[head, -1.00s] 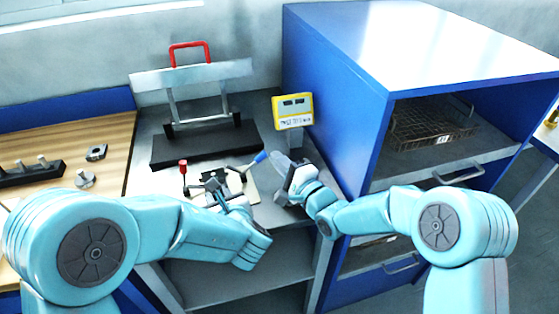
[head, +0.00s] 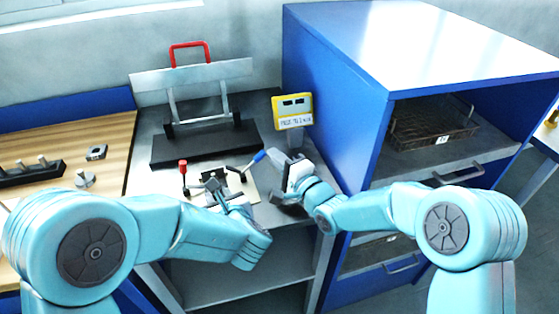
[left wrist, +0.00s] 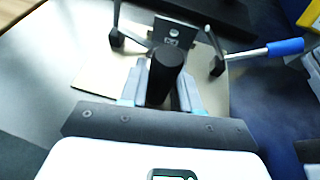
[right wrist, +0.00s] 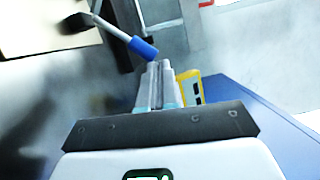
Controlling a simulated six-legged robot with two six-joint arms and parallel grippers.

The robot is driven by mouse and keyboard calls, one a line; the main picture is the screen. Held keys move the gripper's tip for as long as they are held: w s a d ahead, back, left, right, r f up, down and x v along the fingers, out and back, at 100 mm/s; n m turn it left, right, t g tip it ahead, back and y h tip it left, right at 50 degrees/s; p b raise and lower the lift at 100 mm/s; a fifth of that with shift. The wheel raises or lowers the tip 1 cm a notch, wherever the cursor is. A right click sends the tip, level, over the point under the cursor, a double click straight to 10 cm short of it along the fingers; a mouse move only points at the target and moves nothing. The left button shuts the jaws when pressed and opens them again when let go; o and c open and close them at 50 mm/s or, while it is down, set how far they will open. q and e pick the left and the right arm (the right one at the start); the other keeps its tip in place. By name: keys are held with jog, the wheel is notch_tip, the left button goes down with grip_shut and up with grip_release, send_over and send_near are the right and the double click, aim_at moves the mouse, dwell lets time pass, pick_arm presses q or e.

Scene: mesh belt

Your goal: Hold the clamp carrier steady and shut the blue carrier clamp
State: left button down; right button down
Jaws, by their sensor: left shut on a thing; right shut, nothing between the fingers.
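The clamp carrier is a pale plate (head: 252,193) on the grey bench, with a red-handled clamp (head: 183,168) at left and the blue carrier clamp (head: 259,156) at right. The blue lever slants up and to the right; it also shows in the left wrist view (left wrist: 285,47). My left gripper (left wrist: 168,90) is shut on the carrier's black upright post (left wrist: 166,72). My right gripper (head: 278,160) is shut and empty, just right of the blue handle. In the right wrist view, the blue handle (right wrist: 143,48) lies just beyond and left of the fingertips; contact is unclear.
A yellow display box (head: 293,111) stands behind my right gripper. A dark stand with a red handle (head: 190,47) is at the back of the bench. A blue cabinet (head: 340,110) closes off the right side. A wooden table (head: 60,140) with metal parts is at left.

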jog(key=s+a+r+n+g+h, duration=0.1)
jog(key=a+r+n, duration=0.2)
jog(key=a+n, duration=0.1)
jog(key=shift+s+a+r+n, duration=0.25)
jog(key=shift+r+n, duration=0.15)
jog(key=shift+n, duration=0.2)
jog(key=shift+r, duration=0.1)
dwell(0.3)
jog(key=s+d+r, duration=0.4)
jog(key=s+d, duration=0.3)
jog(key=s, duration=0.2)
jog(key=shift+s+d+r, duration=0.25)
jog(key=shift+d+r, duration=0.1)
jog(key=shift+d, duration=0.05)
